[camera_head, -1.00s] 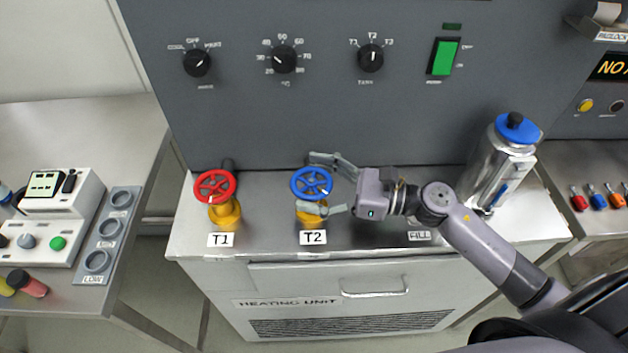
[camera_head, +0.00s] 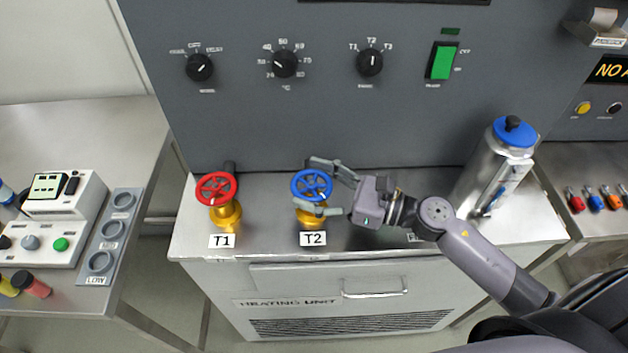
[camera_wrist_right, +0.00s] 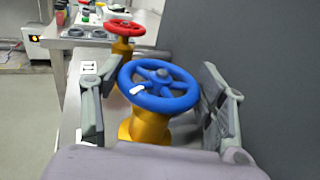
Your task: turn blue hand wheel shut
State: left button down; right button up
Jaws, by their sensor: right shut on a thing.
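The blue hand wheel (camera_head: 312,184) sits on a yellow valve body (camera_head: 311,220) behind the T2 label (camera_head: 313,239). My right gripper (camera_head: 309,187) reaches in from the right and is shut on the wheel, one finger at its far side and one at its near side. In the right wrist view the blue wheel (camera_wrist_right: 160,102) lies between the two fingers (camera_wrist_right: 152,82), with a small white mark on its rim. The yellow body shows below it. My left gripper is not in view.
A red hand wheel (camera_head: 216,187) on a yellow valve stands to the left, behind the T1 label (camera_head: 222,241). A metal flask with blue lid (camera_head: 498,165) stands to the right. The grey panel (camera_head: 250,115) rises close behind. Worktop between the valves is clear.

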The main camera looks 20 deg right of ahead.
jog(key=m+t+h+p, duration=0.3)
jog(key=t+h+p, duration=0.1)
jog(key=shift+s+a+r+m, duration=0.1)
jog(key=shift+r+m, duration=0.1)
jog(key=shift+m, duration=0.2)
jog(key=shift+f+m+t+h+p, duration=0.15)
jog(key=shift+m+t+h+p, duration=1)
jog(key=shift+h, duration=0.85)
jog(key=shift+m, duration=0.25)
jog(key=o, duration=1.1)
jog(key=shift+o, duration=0.2)
jog(key=shift+f, duration=0.1)
jog(key=v, duration=1.2)
jog(key=shift+r, duration=0.25)
